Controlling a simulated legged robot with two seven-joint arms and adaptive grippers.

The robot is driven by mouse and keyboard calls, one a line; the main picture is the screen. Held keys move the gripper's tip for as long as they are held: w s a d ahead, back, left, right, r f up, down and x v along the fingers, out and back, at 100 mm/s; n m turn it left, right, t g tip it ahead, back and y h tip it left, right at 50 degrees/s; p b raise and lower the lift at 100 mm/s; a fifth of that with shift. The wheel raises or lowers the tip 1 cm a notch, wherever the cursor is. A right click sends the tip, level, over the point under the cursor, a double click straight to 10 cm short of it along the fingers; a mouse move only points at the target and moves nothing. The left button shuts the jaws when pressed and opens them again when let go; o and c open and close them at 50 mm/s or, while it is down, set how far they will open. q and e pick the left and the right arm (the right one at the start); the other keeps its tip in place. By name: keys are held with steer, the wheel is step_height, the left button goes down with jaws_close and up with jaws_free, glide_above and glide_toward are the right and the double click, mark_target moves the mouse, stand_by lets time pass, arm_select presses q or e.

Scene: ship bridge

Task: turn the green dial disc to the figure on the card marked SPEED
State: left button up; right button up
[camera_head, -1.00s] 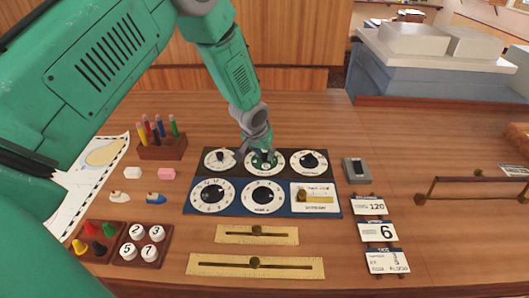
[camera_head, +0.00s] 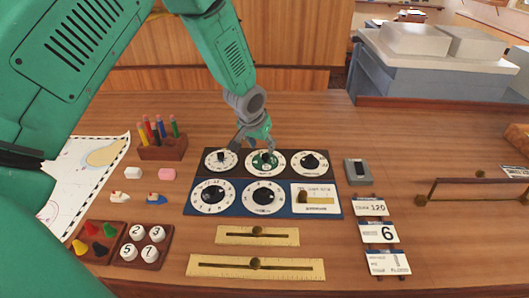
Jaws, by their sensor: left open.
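The green dial disc (camera_head: 265,163) is in the middle of the top row of dials on the dark panel, with a white figured ring around it and a dark knob. My left gripper (camera_head: 255,146) is open, its fingers spread just above and behind this dial, and nothing shows between them. Its right fingertip partly overlaps the dial in the picture; I cannot tell whether it touches. Of the cards at the right, the middle card (camera_head: 378,232) shows a large 6; its small heading is too blurred to read. My right gripper is not in view.
White dials (camera_head: 220,161) and (camera_head: 308,162) flank the green one. Larger dials (camera_head: 212,196) sit on the blue panel in front. Brass sliders (camera_head: 257,235), a pen block (camera_head: 162,147), a grey box (camera_head: 357,171) and a brass rail (camera_head: 470,190) surround the panel.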

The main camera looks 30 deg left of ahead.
arm_select(q)
steer(key=v, duration=0.6)
steer(key=shift+s+r, duration=0.2)
